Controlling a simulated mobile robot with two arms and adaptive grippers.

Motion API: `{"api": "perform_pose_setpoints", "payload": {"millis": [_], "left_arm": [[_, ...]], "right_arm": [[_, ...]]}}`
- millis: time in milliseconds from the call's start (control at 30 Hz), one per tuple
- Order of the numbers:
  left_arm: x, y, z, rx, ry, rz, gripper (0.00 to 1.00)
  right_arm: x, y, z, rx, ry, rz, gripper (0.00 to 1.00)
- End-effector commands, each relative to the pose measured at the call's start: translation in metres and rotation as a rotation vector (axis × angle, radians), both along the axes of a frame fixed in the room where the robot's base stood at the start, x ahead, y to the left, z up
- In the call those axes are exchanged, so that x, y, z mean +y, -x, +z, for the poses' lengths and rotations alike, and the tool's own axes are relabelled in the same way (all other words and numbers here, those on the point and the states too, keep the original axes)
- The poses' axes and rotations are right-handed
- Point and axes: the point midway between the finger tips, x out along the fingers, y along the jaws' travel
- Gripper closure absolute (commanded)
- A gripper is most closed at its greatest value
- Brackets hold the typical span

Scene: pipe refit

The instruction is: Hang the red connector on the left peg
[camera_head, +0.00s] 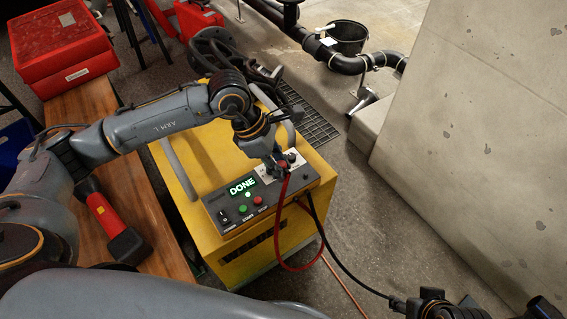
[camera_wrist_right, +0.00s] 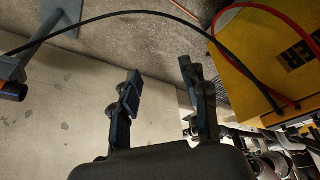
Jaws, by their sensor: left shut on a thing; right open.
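My left gripper (camera_head: 277,157) is shut on the red connector (camera_head: 284,169) at the top of the yellow machine's control panel (camera_head: 230,198). The fingers hide most of the connector. A red cable (camera_head: 289,269) hangs from it in a loop over the machine's front and back up to the panel. A pale plate (camera_head: 293,158) with a dark knob-like part is close beside the fingers; I cannot tell whether this is a peg or whether the connector touches it. My right gripper (camera_wrist_right: 160,95) is open and empty in the right wrist view.
The panel display reads DONE. A black cable (camera_head: 340,262) runs from the panel to the lower right. A concrete block (camera_head: 490,130) stands on the right. Black pipes (camera_head: 345,65) lie at the back.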

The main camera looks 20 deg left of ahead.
Motion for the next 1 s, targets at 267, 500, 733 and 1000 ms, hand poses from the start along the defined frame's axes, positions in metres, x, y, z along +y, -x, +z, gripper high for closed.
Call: {"api": "perform_pose_setpoints", "payload": {"millis": [267,500,733,1000], "left_arm": [[-0.005,-0.007,-0.013,0.001,0.0,0.369,1.0],[-0.005,-0.009,-0.021,0.001,-0.001,0.438,1.0],[-0.005,-0.009,-0.043,0.002,-0.003,0.437,1.0],[-0.005,-0.009,-0.048,0.001,-0.002,0.435,1.0]], "right_arm": [[-0.002,0.004,0.002,0.023,0.004,-0.002,0.55],[-0.002,0.006,0.0,0.024,0.006,-0.002,0.55],[-0.002,0.008,-0.003,0.018,0.005,-0.002,0.55],[-0.002,0.007,-0.006,0.014,0.004,-0.002,0.55]]}}
